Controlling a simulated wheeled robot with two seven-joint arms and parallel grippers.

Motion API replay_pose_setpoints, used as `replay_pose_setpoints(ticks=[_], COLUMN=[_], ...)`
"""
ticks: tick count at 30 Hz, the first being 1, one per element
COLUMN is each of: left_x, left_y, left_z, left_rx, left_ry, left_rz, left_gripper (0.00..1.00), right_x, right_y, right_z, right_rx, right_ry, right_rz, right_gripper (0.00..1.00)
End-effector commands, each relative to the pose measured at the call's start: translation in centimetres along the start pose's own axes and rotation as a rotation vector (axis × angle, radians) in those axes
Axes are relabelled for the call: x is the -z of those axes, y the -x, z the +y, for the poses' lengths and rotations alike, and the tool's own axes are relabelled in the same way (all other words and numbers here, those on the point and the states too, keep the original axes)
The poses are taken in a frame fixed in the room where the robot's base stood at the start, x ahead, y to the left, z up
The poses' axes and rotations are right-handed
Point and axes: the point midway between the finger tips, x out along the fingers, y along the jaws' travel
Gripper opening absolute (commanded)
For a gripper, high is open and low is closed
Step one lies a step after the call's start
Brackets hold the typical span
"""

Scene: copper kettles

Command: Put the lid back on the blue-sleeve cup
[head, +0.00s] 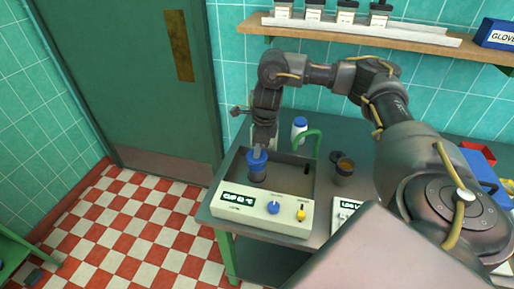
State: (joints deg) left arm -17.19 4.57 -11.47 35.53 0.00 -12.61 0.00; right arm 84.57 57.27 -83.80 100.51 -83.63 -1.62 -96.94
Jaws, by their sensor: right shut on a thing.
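The blue-sleeve cup (257,168) is in the left part of the open bay of a cream-fronted machine. My right gripper (258,153) points down and is shut at the top of this cup. The fingers hide part of the cup's top, and I cannot make out a separate lid there. Whether the cup rests on the bay floor or hangs just above it is hard to tell. My left gripper is not in view.
The machine (262,211) has a labelled front with a blue knob and a yellow switch. A green curved pipe (317,134) and a white bottle (299,128) stand behind it. A dark cup with brown contents (344,167) stands to its right. A shelf (365,33) runs above.

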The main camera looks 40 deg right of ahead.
Motion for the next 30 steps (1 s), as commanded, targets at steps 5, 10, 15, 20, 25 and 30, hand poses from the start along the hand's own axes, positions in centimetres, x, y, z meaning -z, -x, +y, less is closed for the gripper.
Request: replay_pose_setpoints(ticks=[5, 10, 15, 20, 25, 30], left_x=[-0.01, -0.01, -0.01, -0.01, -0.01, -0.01], left_y=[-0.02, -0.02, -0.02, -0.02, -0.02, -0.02], left_z=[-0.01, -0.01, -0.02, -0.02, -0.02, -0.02], left_rx=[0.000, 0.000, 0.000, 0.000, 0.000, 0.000], left_ry=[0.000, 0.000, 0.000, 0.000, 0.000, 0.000], left_rz=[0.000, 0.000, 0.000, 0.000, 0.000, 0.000], left_gripper=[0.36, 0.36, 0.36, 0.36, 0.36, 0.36], right_x=[-0.01, 0.00, 0.00, 0.00, 0.00, 0.01], right_y=[-0.02, -0.02, -0.02, -0.02, -0.02, -0.02], right_z=[0.00, 0.00, 0.00, 0.00, 0.00, 0.00], right_rx=[0.000, 0.000, 0.000, 0.000, 0.000, 0.000], right_ry=[0.000, 0.000, 0.000, 0.000, 0.000, 0.000], right_rz=[0.000, 0.000, 0.000, 0.000, 0.000, 0.000], right_gripper=[0.00, 0.30, 0.44, 0.48, 0.66, 0.66])
